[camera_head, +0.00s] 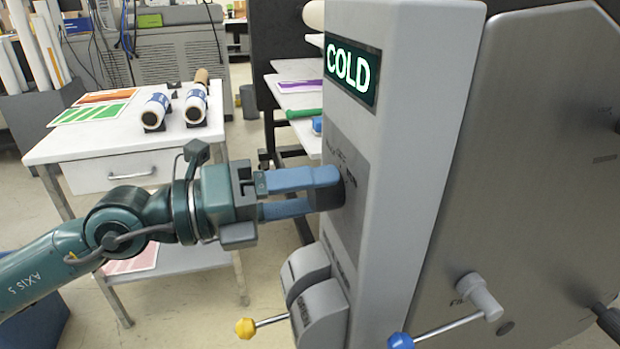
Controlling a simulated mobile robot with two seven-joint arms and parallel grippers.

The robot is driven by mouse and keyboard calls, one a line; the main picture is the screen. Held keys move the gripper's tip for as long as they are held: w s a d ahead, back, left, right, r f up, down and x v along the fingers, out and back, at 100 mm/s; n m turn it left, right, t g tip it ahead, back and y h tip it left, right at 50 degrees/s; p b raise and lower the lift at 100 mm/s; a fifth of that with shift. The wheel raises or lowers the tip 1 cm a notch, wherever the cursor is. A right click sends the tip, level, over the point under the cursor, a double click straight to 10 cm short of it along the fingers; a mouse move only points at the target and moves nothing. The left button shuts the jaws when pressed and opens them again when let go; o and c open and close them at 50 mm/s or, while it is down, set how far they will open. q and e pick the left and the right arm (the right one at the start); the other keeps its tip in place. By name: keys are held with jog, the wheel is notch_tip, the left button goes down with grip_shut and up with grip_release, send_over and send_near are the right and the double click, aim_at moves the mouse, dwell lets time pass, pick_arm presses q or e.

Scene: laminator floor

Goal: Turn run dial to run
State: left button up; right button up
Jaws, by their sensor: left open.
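The grey machine column (430,100) stands right of centre, with a lit green "COLD" display near its top. My left gripper (310,193) comes in from the left, its two blue fingers open one above the other and reaching to the column's darker control panel (350,235). The run dial appears as a dark knob (329,188) at the fingertips, mostly covered by them. I cannot tell whether the fingers touch it, nor which way it points. The panel lettering is too small to read. My right gripper is not in view.
Below the panel are two grey rounded covers (318,305), a yellow-knobbed lever (246,327) and a blue-knobbed lever (400,341). A white side table (100,140) with rolls and coloured sheets stands behind my left arm. A broad metal plate (545,150) fills the right.

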pick_arm(q)
jog(key=shift+d, duration=0.3)
jog(key=shift+c, duration=0.4)
jog(key=c, duration=0.9)
